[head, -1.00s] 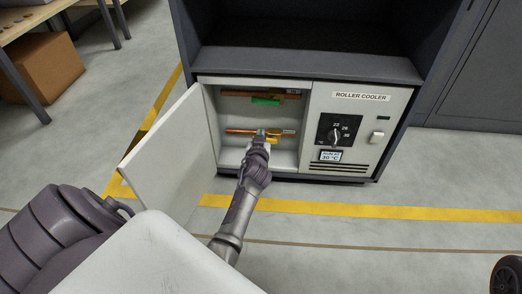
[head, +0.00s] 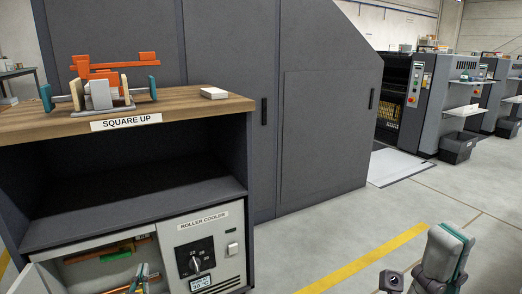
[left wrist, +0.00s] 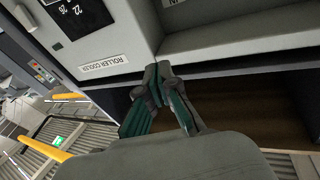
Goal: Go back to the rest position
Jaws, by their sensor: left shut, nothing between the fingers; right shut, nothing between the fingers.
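My right gripper (head: 446,252), also grey and teal, is at the lower right above the floor, shut and empty. In the compartment an orange-brown roller with a green part (head: 115,252) lies on the upper level. A lower orange roller is mostly cut off.
The open cooler door (head: 35,281) shows at the lower left. Grey floor right of the cabinet is clear, with a yellow line (head: 365,260).

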